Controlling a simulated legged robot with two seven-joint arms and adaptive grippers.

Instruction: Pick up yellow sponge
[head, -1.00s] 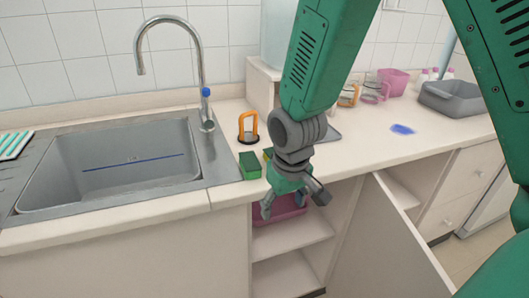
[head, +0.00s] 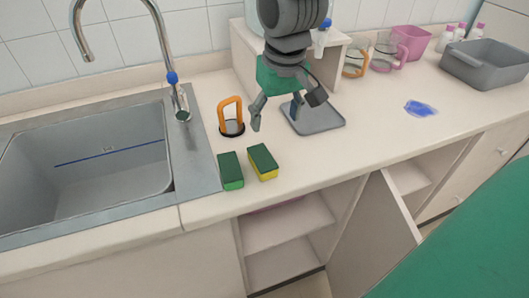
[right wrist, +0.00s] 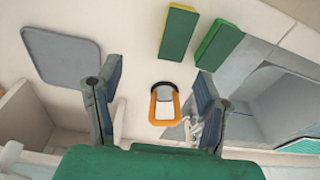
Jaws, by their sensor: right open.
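The yellow sponge (head: 263,161) has a dark green top and yellow sides. It lies on the counter near the front edge, right of the sink, and also shows in the right wrist view (right wrist: 178,33). A green sponge (head: 230,170) lies just left of it, a small gap apart; the right wrist view shows it too (right wrist: 219,43). My right gripper (head: 277,114) is open and empty, above the counter behind the yellow sponge in the head view. In the right wrist view its fingers (right wrist: 159,75) are spread, with both sponges beyond them. My left gripper is not in view.
The sink (head: 85,160) with its tap (head: 160,50) is at left. An orange-handled item (head: 231,117) stands behind the sponges. A grey tray (head: 315,118) lies under the gripper's right side. An open cupboard door (head: 388,225) stands below the counter.

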